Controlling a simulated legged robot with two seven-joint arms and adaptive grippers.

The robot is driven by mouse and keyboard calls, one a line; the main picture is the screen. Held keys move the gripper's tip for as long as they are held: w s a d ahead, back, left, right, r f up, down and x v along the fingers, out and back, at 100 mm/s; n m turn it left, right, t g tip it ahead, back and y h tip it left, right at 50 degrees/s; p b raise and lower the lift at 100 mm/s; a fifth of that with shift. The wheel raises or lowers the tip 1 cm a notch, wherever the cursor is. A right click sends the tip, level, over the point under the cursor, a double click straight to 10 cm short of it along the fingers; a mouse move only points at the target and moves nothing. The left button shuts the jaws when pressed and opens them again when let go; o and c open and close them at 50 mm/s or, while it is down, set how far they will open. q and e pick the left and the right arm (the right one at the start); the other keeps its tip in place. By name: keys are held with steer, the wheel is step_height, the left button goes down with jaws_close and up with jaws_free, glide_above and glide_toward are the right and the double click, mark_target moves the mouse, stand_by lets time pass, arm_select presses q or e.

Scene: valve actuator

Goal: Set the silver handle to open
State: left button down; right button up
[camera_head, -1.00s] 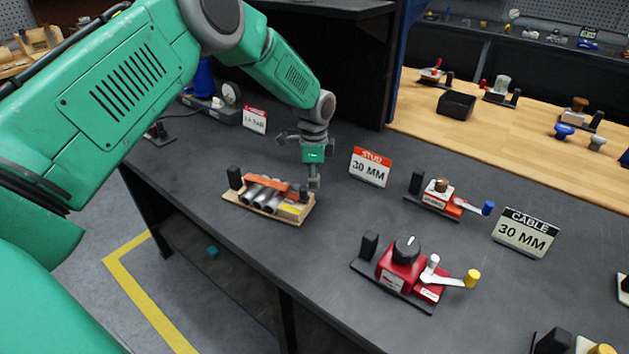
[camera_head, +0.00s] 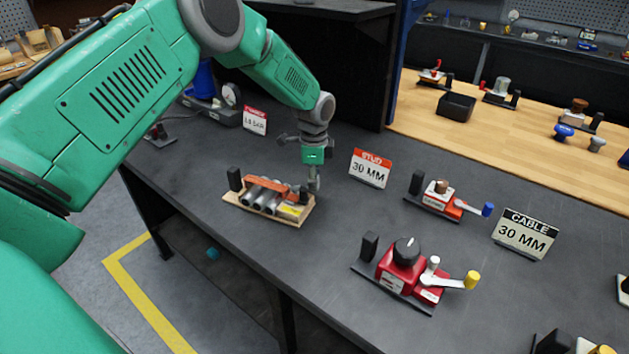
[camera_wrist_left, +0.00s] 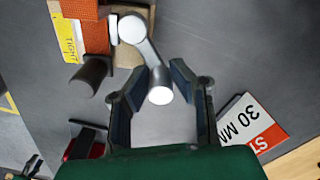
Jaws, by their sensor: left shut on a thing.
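The silver handle (camera_wrist_left: 148,60) shows in the left wrist view as a short arm. It runs from a round pale pivot to a pale knob between my fingers. It belongs to a device with several metal tubes and an orange bar (camera_head: 265,184) on a wooden base (camera_head: 245,209). A yellow label (camera_wrist_left: 68,38) there reads "TIGHT". My left gripper (camera_wrist_left: 160,92) points down at the device's right end and is shut on the handle's knob end. In the head view (camera_head: 315,184) the gripper largely hides the handle. My right gripper is not in view.
A "STUD 30 MM" sign (camera_head: 370,167) stands right of my gripper. A red device with a black knob (camera_head: 405,251) and a smaller one with a blue-tipped lever (camera_head: 437,196) stand further right. A "CABLE 30 MM" sign (camera_head: 526,234) is beyond. Bare dark bench lies between them.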

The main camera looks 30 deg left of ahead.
arm_select(q)
steer(key=c, duration=1.4)
jaws_free()
steer(key=shift+r, duration=0.1)
step_height(320, 180, up, 12)
steer(key=shift+f, duration=0.1)
